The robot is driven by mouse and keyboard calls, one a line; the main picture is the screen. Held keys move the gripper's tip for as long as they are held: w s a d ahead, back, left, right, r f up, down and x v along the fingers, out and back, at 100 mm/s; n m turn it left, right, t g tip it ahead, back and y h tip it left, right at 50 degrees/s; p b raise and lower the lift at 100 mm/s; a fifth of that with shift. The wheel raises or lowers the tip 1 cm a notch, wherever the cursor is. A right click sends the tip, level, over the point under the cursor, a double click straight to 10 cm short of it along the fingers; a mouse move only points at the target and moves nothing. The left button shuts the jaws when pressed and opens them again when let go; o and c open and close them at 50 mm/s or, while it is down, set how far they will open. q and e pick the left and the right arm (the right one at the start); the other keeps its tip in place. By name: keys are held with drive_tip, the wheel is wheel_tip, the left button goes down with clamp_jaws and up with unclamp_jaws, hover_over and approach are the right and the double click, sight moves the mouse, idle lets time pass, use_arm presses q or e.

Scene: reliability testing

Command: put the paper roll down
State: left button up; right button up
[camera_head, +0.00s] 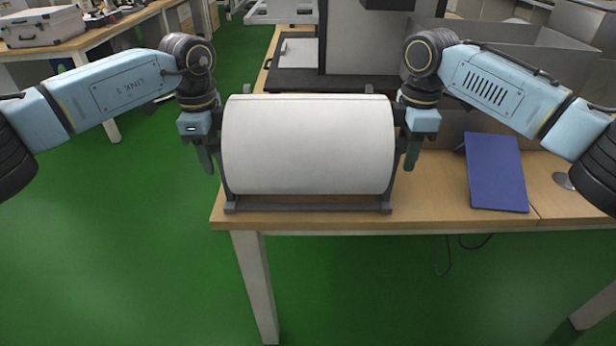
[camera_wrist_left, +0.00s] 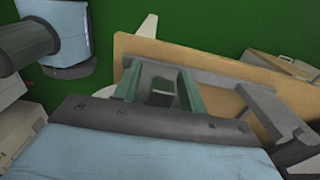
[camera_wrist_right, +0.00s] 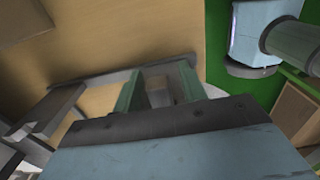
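The paper roll (camera_head: 308,145) is a wide white cylinder lying on its side in a dark grey stand (camera_head: 308,208) on the wooden table. The stand's uprights rise at both ends of the roll. My left gripper (camera_head: 209,158) points down just outside the roll's left end. Its green fingers are apart in the left wrist view (camera_wrist_left: 157,90). My right gripper (camera_head: 411,153) points down just outside the roll's right end. Its fingers are also apart in the right wrist view (camera_wrist_right: 158,88). I cannot tell whether either gripper touches the stand.
A blue folder (camera_head: 496,172) lies on the table (camera_head: 440,200) to the right. A large grey machine (camera_head: 365,40) stands behind the roll. Another table (camera_head: 85,40) with a silver case (camera_head: 42,27) is at the back left. Open green floor lies to the left.

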use_arm(q)
wheel_tip(320, 180, up, 12)
drive_tip(key=shift+f, duration=0.15)
use_arm(e)
drive_tip(key=shift+r, duration=0.2)
wheel_tip(320, 180, up, 12)
drive_tip(key=shift+f, duration=0.2)
idle(0.3)
use_arm(q)
drive_tip(key=shift+r, duration=0.25)
use_arm(e)
drive_tip(key=shift+r, duration=0.1)
